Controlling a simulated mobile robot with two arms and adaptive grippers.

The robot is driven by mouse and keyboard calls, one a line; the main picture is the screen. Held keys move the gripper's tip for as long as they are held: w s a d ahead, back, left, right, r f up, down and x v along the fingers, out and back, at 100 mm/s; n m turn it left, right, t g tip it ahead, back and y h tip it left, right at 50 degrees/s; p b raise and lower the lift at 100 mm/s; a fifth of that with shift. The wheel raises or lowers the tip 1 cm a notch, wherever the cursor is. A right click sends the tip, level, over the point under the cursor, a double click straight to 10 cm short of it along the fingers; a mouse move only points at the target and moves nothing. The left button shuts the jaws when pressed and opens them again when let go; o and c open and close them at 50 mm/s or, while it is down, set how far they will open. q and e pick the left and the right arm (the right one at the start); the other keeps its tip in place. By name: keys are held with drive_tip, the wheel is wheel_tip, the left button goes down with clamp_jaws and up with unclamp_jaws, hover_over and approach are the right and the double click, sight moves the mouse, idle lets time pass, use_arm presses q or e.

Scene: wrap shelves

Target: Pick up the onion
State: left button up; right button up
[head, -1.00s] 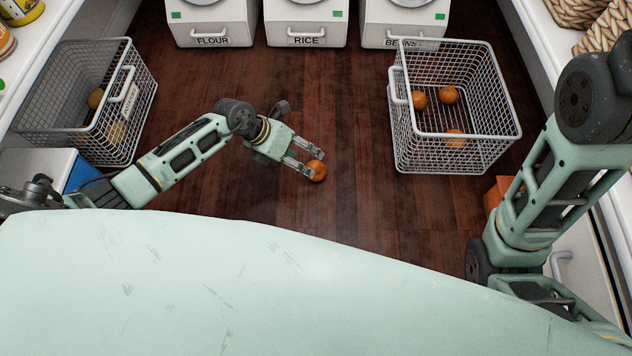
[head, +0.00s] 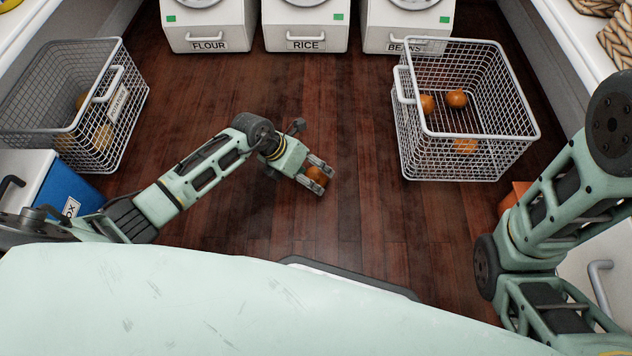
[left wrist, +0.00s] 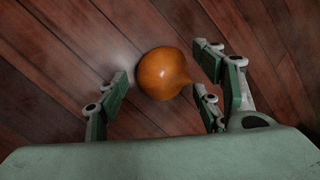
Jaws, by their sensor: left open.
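The onion (head: 316,175) is round and orange-brown and lies on the dark wooden floor near the middle of the head view. My left gripper (head: 318,178) is over it, with a finger on each side. In the left wrist view the onion (left wrist: 164,74) sits between the open fingers of the left gripper (left wrist: 165,85), with a gap towards the left finger and closer to the right ones. My right arm shows at the right edge of the head view; its gripper is out of view.
A wire basket (head: 470,134) with several similar onions stands at the right. Another wire basket (head: 128,128), labelled for potatoes, stands at the left beside a blue and white box (head: 75,190). Bins marked flour (head: 208,30), rice (head: 305,30) and beans (head: 405,30) line the back. The floor between is clear.

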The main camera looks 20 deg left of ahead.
use_arm(q)
drive_tip(key=shift+r, duration=0.1)
drive_tip(key=shift+c, duration=0.6)
drive_tip(key=c, duration=1.2)
drive_tip(key=shift+o, duration=0.2)
drive_tip(key=shift+r, duration=0.1)
